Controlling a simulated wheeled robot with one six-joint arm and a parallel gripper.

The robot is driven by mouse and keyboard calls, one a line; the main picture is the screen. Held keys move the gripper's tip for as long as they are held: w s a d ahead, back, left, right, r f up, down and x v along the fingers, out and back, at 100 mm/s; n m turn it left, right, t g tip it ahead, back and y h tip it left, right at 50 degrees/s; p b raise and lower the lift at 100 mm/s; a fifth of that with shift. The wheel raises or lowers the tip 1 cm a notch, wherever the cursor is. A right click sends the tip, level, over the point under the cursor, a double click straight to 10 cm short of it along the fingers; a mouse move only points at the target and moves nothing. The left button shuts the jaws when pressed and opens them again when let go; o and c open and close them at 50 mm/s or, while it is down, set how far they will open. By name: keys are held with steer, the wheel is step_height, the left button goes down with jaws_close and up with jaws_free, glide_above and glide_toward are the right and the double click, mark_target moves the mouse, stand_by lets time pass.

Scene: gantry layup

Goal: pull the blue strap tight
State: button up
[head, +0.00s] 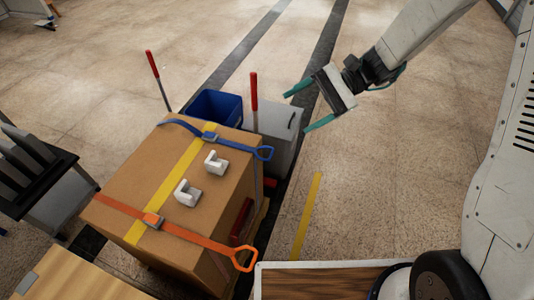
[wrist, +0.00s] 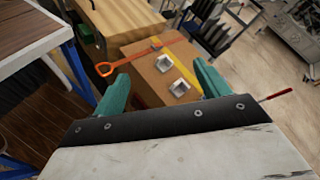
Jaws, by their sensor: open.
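The blue strap (head: 229,142) lies across the far end of a large cardboard box (head: 115,203), with a buckle on top and a blue loop handle at its right end, past the box's edge. An orange strap (head: 195,237) with a similar handle crosses the near end; it also shows in the wrist view (wrist: 132,58). My gripper (head: 303,107) is open and empty, in the air to the right of the box and apart from the blue handle. In the wrist view my teal fingers (wrist: 158,94) are spread, and the blue strap is not visible there.
Two white hooks (head: 187,192) stand on the box beside yellow tape (head: 172,181). Behind are a blue bin (head: 213,106), a grey bin (head: 277,137) and red-handled poles (head: 254,88). A wooden-topped table (head: 325,284) is at the front. Floor at right is open.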

steer(key=w+a+f+m+t+y, duration=0.1)
steer(key=w+f+m+t, duration=0.35)
steer(key=f, duration=0.65)
steer(key=w+f+m+t+y, duration=0.25)
steer(key=f+m, duration=0.25)
steer(key=f, duration=0.6)
steer(key=w+a+f+m+t+y, duration=0.1)
steer(key=w+f+m+t, duration=0.35)
steer(key=f, duration=0.65)
steer(key=x, duration=0.7)
steer(key=shift+s+a+f+m, duration=0.2)
steer(key=shift+s+f+m, duration=0.05)
steer(key=shift+s+m, duration=0.05)
steer(key=shift+g, duration=0.25)
